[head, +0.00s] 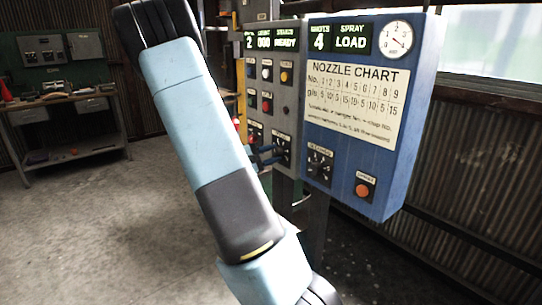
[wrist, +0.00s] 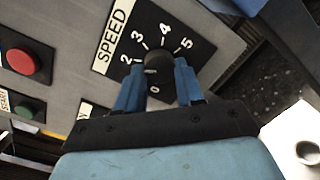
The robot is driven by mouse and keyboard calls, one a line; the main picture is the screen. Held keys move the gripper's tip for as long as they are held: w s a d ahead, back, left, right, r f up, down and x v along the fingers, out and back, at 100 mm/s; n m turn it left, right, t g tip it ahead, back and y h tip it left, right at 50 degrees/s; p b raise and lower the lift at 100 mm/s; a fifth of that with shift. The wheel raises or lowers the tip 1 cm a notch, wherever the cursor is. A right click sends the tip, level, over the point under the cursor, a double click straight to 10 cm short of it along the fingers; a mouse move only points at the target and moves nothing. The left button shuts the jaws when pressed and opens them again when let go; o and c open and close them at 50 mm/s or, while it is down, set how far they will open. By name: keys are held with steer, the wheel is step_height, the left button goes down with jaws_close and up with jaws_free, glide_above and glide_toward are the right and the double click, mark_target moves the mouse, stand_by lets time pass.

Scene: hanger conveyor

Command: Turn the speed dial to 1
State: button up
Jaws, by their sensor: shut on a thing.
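The speed dial is a dark round knob (wrist: 158,60) on a black plate lettered SPEED, in the wrist view. The numbers 0, 2, 3, 4 and 5 show around it; the place of 1 is covered by my left finger. My gripper (wrist: 159,72) has its two blue fingers on either side of the knob and is shut on it. I cannot clearly tell where the knob's pointer stands.
A red button (wrist: 20,61) and a green START button (wrist: 22,111) lie left of the dial. A blue cabinet (head: 398,150) with a nozzle chart, another dial (head: 319,163) and an orange button (head: 362,190) stands close on the right. A workbench (head: 62,125) is far left; open floor lies between.

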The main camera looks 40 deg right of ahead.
steer(key=n, duration=0.4)
steer(key=shift+s+f, duration=0.1)
steer(key=shift+f, duration=0.05)
steer(key=shift+n+t, duration=0.3)
steer(key=shift+n, duration=1.4)
steer(key=shift+h, duration=0.3)
steer(key=o, duration=1)
steer(key=shift+o, duration=0.2)
steer(key=w+a+f, duration=0.1)
steer(key=a, duration=1.2)
steer(key=shift+w+a, duration=0.35)
steer(key=shift+a, duration=0.05)
